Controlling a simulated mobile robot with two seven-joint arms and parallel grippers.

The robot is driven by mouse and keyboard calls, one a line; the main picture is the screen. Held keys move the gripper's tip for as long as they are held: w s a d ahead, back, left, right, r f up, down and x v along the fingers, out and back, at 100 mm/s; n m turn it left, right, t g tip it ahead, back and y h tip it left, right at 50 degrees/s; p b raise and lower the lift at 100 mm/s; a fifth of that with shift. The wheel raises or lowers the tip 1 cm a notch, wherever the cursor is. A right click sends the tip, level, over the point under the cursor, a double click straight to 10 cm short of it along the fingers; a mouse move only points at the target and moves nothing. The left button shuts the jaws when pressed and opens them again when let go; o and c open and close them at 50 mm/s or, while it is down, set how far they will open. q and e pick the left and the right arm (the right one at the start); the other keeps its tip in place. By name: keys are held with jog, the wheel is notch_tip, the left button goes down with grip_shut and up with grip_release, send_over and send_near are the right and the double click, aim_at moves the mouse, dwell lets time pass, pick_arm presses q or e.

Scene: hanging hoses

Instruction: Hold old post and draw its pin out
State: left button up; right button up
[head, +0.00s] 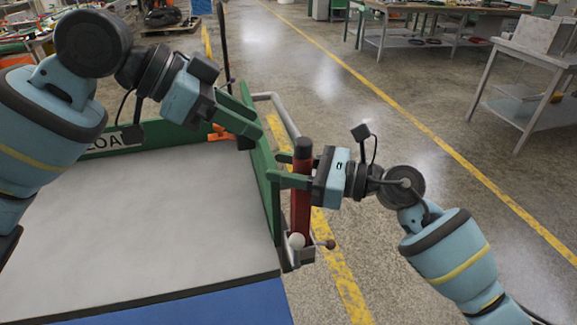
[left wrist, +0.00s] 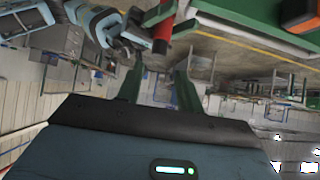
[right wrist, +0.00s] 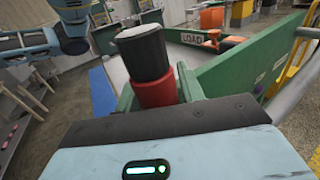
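The post (head: 302,210), red with a black top, stands upright at the near right corner of the green-sided cart. My right gripper (head: 275,178) has its fingers on either side of the post below the black cap. In the right wrist view the red post (right wrist: 155,93) fills the gap between the fingers (right wrist: 157,90). At the post's foot is a grey bracket with a pale ball (head: 296,240) and a brown knob (head: 330,243); I cannot tell which belongs to the pin. My left gripper (head: 243,120) is higher, left of the post, with its fingers (left wrist: 157,80) apart and empty.
The cart's grey deck (head: 160,220) is bare, with a blue strip (head: 190,308) at the front. A green side panel (head: 262,170) and a grey rail (head: 278,108) stand beside the post. An orange object (head: 220,133) is near the left gripper. The floor to the right is open.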

jog(key=c, duration=0.7)
pick_arm(q)
jog(key=o, duration=0.3)
pick_arm(e)
grip_shut()
pick_arm(q)
jog(key=g+y, duration=0.2)
jog(key=y, duration=0.5)
send_near(302, 141)
jog(key=x, duration=0.9)
jog(key=shift+f, duration=0.2)
jog(key=shift+r, duration=0.1)
jog(key=c, duration=1)
